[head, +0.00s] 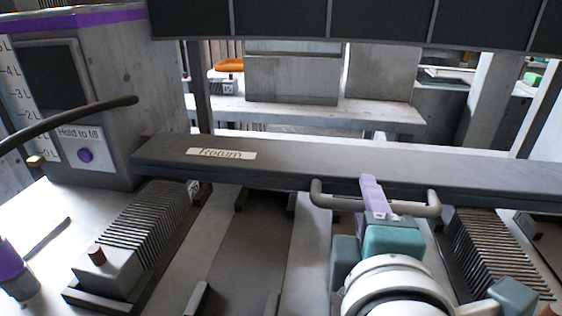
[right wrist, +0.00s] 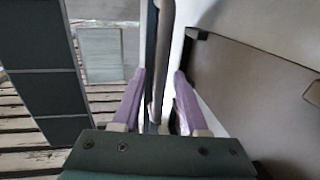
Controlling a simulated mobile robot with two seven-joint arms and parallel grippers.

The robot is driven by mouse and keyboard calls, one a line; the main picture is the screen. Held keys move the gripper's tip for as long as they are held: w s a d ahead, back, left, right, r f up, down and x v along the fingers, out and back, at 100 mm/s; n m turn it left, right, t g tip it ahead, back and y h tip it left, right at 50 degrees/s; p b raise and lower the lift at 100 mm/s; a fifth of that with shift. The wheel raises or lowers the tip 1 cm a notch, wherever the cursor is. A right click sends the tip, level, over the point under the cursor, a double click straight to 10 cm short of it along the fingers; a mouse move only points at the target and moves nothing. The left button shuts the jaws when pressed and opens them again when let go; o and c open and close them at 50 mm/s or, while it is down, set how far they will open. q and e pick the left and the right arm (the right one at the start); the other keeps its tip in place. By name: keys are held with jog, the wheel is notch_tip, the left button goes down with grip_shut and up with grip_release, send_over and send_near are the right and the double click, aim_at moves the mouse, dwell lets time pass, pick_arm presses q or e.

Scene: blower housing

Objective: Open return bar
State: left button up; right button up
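The return bar (head: 290,168) is a long dark grey beam across the middle of the head view, with a "Return" label (head: 221,154). A grey bar handle (head: 324,199) stands out from its front face. My right gripper (head: 371,188) is at the handle in the head view. In the right wrist view its two lavender fingers (right wrist: 158,100) are apart, with the handle (right wrist: 161,60) running between them. Gaps show on both sides of the handle, so the gripper is open around it. My left gripper is not in view.
Finned blocks (head: 143,225) lie below the bar on both sides. Dark panels (head: 380,20) hang above. A shelf (head: 300,113) is behind.

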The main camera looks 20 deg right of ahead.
grip_shut()
dwell(1.2)
